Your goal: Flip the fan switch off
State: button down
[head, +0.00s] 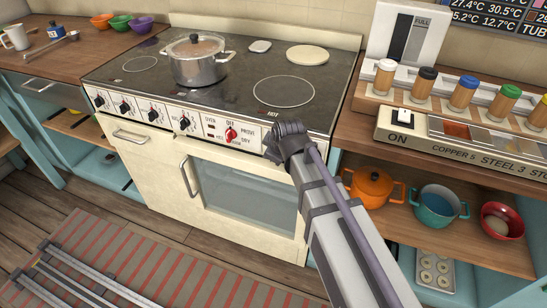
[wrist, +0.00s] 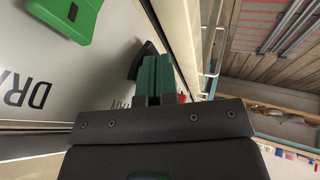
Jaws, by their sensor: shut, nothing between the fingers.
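No switch in view carries a readable fan label. My gripper (head: 284,136) is at the right front edge of the stove (head: 240,167). In the wrist view its green fingers (wrist: 158,76) are shut together and hold nothing. A black wedge-shaped part (wrist: 146,60) is right beside the fingertips on a pale panel; I cannot tell whether they touch. A green block (wrist: 66,16) and the letters "DRA" are on the same panel. In the head view my gripper hides the right end of the stove's control panel. A red knob (head: 231,134) is left of it.
A pot (head: 194,62) stands on the stove top. A white rocker switch (head: 403,113) above "ON" is on the right counter's front unit, below several colored jars. An orange pot (head: 372,187) and a teal pot (head: 437,205) sit on the shelf beneath. The floor in front is partly covered by a striped mat (head: 130,255).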

jog(key=shift+w+d+f+t+b, duration=0.15)
jog(key=shift+f+t+b, duration=0.3)
jog(key=shift+b, duration=0.35)
jog(key=shift+w+r+p, duration=0.1)
jog(key=shift+r+p, duration=1.05)
jog(key=shift+s+r, duration=0.2)
jog(key=shift+s, duration=0.2)
jog(key=s+a+p+v, duration=0.1)
jog(key=a+p+v, duration=0.1)
jog(key=p+v, duration=0.7)
jog(key=v, duration=0.2)
jog(key=shift+s+d+r+p, duration=0.15)
jog(key=shift+s+r+p, duration=0.05)
jog(key=shift+s+p, duration=0.15)
jog(key=shift+f, duration=0.1)
